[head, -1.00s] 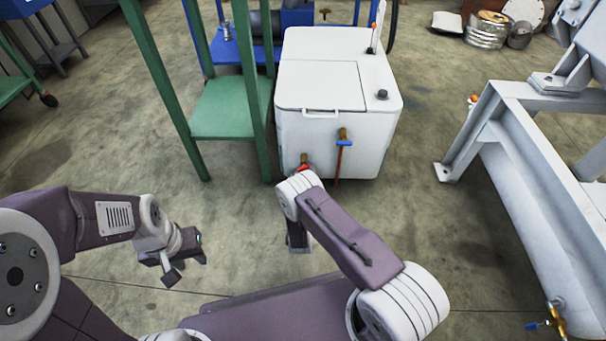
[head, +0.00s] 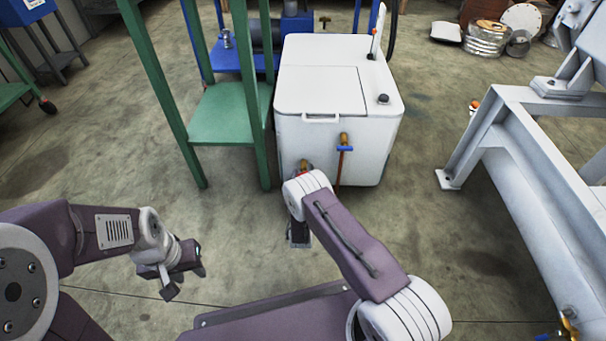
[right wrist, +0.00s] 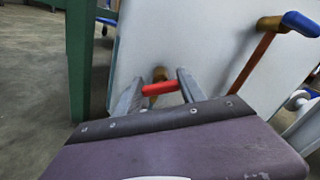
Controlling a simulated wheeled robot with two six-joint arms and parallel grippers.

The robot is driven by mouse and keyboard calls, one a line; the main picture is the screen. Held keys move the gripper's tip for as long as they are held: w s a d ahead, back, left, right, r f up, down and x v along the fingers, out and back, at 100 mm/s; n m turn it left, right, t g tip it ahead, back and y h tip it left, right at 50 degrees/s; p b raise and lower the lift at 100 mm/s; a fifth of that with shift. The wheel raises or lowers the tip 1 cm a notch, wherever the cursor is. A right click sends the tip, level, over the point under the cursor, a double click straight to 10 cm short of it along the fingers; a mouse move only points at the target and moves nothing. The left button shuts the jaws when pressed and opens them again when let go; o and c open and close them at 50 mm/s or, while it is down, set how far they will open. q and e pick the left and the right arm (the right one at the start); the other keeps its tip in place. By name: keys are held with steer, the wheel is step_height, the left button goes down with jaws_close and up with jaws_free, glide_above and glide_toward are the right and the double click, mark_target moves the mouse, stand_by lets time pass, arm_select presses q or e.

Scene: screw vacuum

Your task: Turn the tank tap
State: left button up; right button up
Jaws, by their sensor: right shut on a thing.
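The white tank (head: 335,110) stands in front of me. Its red-handled tap (head: 302,171) is low on the front face, partly hidden by my right arm in the head view. In the right wrist view the red handle (right wrist: 160,88) lies crosswise between the two grey fingers of my right gripper (right wrist: 155,88), which is shut on it. A second tap with a blue handle (head: 345,149) and a reddish pipe hanging down is to the right, and it also shows in the right wrist view (right wrist: 299,24). My left gripper (head: 183,282) is open and empty over the floor at the left.
A green stand (head: 225,112) stands close to the tank's left side. A grey metal frame (head: 500,130) is on the right. A blue rack (head: 235,57) is behind. The floor between the tank and frame is clear.

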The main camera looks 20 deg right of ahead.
steer(key=m+p, duration=0.2)
steer(key=m, duration=0.1)
steer(key=shift+r, duration=0.1)
steer(key=shift+d+m+p, duration=0.1)
steer(key=shift+m+p, duration=0.7)
steer(key=shift+m, duration=0.7)
steer(key=shift+s, duration=0.1)
steer(key=o, duration=1.4)
steer(key=shift+c, duration=0.2)
